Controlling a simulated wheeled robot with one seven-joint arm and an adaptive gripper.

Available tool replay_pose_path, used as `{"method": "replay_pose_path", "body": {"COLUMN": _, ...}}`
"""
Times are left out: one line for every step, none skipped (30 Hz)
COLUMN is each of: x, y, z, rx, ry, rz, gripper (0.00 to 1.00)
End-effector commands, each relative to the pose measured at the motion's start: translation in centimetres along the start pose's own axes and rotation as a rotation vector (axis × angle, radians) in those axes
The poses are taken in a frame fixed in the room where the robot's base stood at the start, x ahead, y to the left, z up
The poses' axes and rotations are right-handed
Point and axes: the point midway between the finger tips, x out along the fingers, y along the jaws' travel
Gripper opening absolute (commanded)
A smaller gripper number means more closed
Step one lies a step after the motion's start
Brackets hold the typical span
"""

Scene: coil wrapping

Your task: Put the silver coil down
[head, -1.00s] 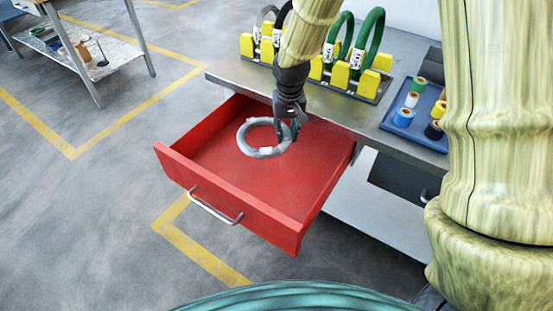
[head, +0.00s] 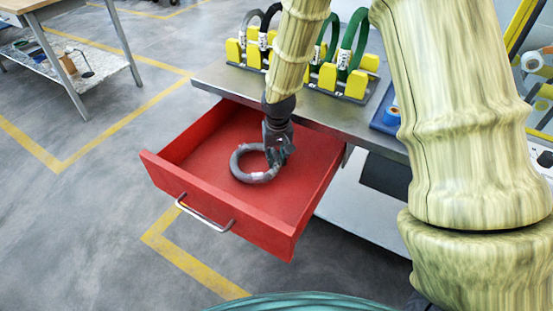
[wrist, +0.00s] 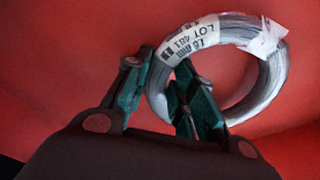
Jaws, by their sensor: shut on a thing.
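The silver coil (head: 237,166) is inside the open red drawer (head: 205,150), low over or on its floor; I cannot tell whether it touches. My gripper (head: 275,158) reaches down into the drawer and is shut on the coil's right side in the head view. In the wrist view the coil (wrist: 275,85) shows a white label reading "LOT 481" and a strip of clear or white tape. My gripper's fingers (wrist: 158,100) pinch the near part of its ring there, one finger passing into the ring's opening. The coil's part between the fingers is partly hidden.
The drawer's front wall (head: 215,205) with its metal handle faces me. The grey workbench (head: 225,75) above holds a rack (head: 350,92) of yellow holders with green and dark coils, and a blue tray (head: 384,121). The drawer floor around the coil is free.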

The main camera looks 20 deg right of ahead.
Motion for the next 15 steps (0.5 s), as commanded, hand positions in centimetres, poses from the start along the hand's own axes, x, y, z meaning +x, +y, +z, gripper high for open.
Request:
{"method": "replay_pose_path", "body": {"x": 0.70, "y": -0.01, "z": 0.06, "rx": -0.001, "ry": 0.000, "rz": 0.000, "gripper": 0.00}}
{"method": "replay_pose_path", "body": {"x": 0.96, "y": -0.01, "z": 0.09, "rx": -0.002, "ry": 0.000, "rz": 0.000, "gripper": 0.00}}
{"method": "replay_pose_path", "body": {"x": 1.17, "y": -0.01, "z": 0.12, "rx": -0.002, "ry": 0.001, "rz": 0.000, "gripper": 0.00}}
{"method": "replay_pose_path", "body": {"x": 1.24, "y": -0.01, "z": 0.12, "rx": -0.002, "ry": 0.001, "rz": 0.000, "gripper": 0.00}}
{"method": "replay_pose_path", "body": {"x": 1.25, "y": -0.02, "z": 0.11, "rx": -0.002, "ry": 0.001, "rz": 0.000, "gripper": 0.00}}
{"method": "replay_pose_path", "body": {"x": 1.21, "y": -0.02, "z": 0.09, "rx": -0.001, "ry": 0.002, "rz": -0.001, "gripper": 0.00}}
{"method": "replay_pose_path", "body": {"x": 1.19, "y": -0.02, "z": 0.09, "rx": -0.001, "ry": 0.002, "rz": -0.001, "gripper": 0.00}}
{"method": "replay_pose_path", "body": {"x": 1.19, "y": -0.02, "z": 0.09, "rx": -0.001, "ry": 0.002, "rz": -0.001, "gripper": 0.00}}
{"method": "replay_pose_path", "body": {"x": 1.19, "y": -0.02, "z": 0.10, "rx": -0.001, "ry": 0.002, "rz": -0.001, "gripper": 0.00}}
{"method": "replay_pose_path", "body": {"x": 1.19, "y": -0.02, "z": 0.10, "rx": -0.001, "ry": 0.002, "rz": -0.001, "gripper": 0.00}}
{"method": "replay_pose_path", "body": {"x": 1.21, "y": -0.02, "z": 0.10, "rx": -0.001, "ry": 0.002, "rz": -0.001, "gripper": 0.00}}
{"method": "replay_pose_path", "body": {"x": 1.26, "y": -0.02, "z": 0.11, "rx": -0.001, "ry": 0.001, "rz": -0.001, "gripper": 0.00}}
{"method": "replay_pose_path", "body": {"x": 1.32, "y": -0.02, "z": 0.13, "rx": -0.001, "ry": 0.001, "rz": 0.000, "gripper": 0.00}}
{"method": "replay_pose_path", "body": {"x": 1.39, "y": -0.01, "z": 0.14, "rx": -0.001, "ry": 0.001, "rz": 0.000, "gripper": 0.00}}
{"method": "replay_pose_path", "body": {"x": 1.44, "y": 0.00, "z": 0.17, "rx": -0.001, "ry": 0.000, "rz": 0.000, "gripper": 0.29}}
